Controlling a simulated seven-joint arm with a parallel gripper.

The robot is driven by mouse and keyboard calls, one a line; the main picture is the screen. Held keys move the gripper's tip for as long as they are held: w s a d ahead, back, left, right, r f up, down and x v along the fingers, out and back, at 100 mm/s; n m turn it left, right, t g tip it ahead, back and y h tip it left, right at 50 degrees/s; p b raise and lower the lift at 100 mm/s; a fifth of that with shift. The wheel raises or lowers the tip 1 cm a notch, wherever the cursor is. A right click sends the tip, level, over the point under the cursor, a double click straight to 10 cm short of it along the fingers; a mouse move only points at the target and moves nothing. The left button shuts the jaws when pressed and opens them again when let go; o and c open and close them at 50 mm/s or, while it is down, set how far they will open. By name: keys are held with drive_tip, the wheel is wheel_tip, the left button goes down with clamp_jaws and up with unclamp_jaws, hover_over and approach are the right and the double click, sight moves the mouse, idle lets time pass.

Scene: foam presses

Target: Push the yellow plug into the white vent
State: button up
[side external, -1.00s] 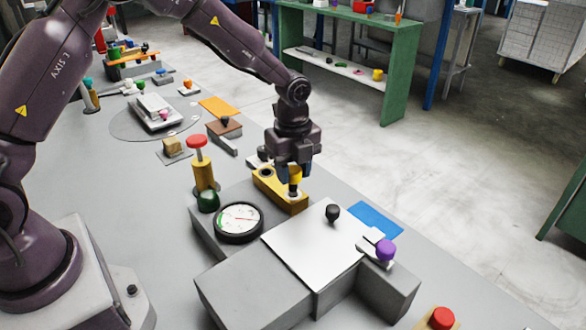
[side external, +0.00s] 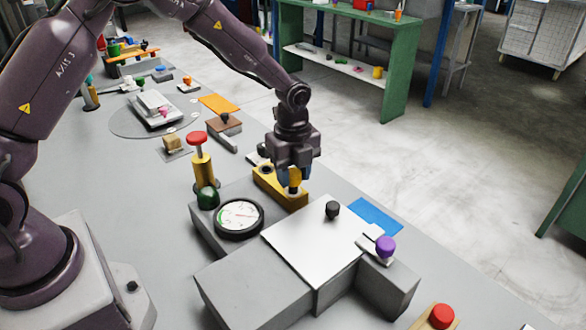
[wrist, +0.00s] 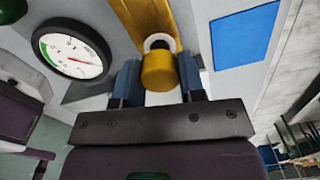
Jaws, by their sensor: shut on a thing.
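The yellow plug (side external: 295,177) is between the fingers of my gripper (side external: 293,174), which is shut on it. In the wrist view the plug (wrist: 158,73) sits between both blue fingertips (wrist: 158,80). The white vent (wrist: 157,42) shows as a pale ring on the yellow block, right beside the plug's far edge and partly covered by it. In the side view my gripper holds the plug over the near end of the yellow block (side external: 280,194). Whether the plug has entered the vent cannot be told; the contact is hidden.
A round gauge (side external: 240,218) and a green dome (side external: 208,197) stand left of the block. A red-topped yellow post (side external: 203,172) is further left. A grey box with a white top (side external: 300,235), black knob and purple knob (side external: 385,246) lies in front. A blue mat (side external: 375,219) lies right.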

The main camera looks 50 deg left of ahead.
sight(293, 172)
drive_tip(key=shift+f, duration=1.15)
drive_tip(key=o, duration=1.1)
wheel_tip(293, 172, up, 13)
drive_tip(key=shift+f, duration=0.1)
